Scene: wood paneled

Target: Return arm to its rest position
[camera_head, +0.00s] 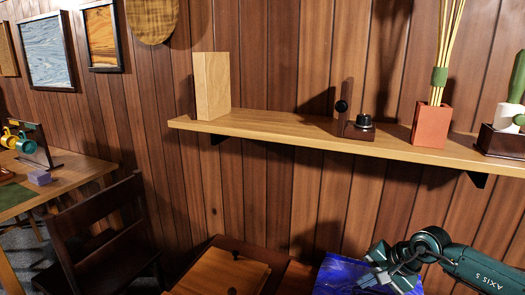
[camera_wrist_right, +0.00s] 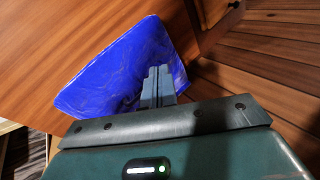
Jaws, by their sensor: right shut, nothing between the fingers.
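My right arm comes in from the lower right in the head view. Its dark green right gripper (camera_head: 377,277) hangs below the wall shelf, over a blue marbled object. In the right wrist view the grey fingers of my right gripper (camera_wrist_right: 157,78) are together with nothing between them. The blue object (camera_wrist_right: 105,72) lies on a brown wooden surface beyond the fingertips; it also shows at the bottom of the head view (camera_head: 335,277). I cannot tell how far the fingertips are above it. My left gripper is not in view.
A wooden shelf (camera_head: 275,127) holds a wood block (camera_head: 212,86), a small dark stand (camera_head: 358,124), a red pot with sticks (camera_head: 432,124) and a cactus planter (camera_head: 504,141). A dark chair (camera_head: 95,238) and a table (camera_head: 75,178) with mugs stand at left.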

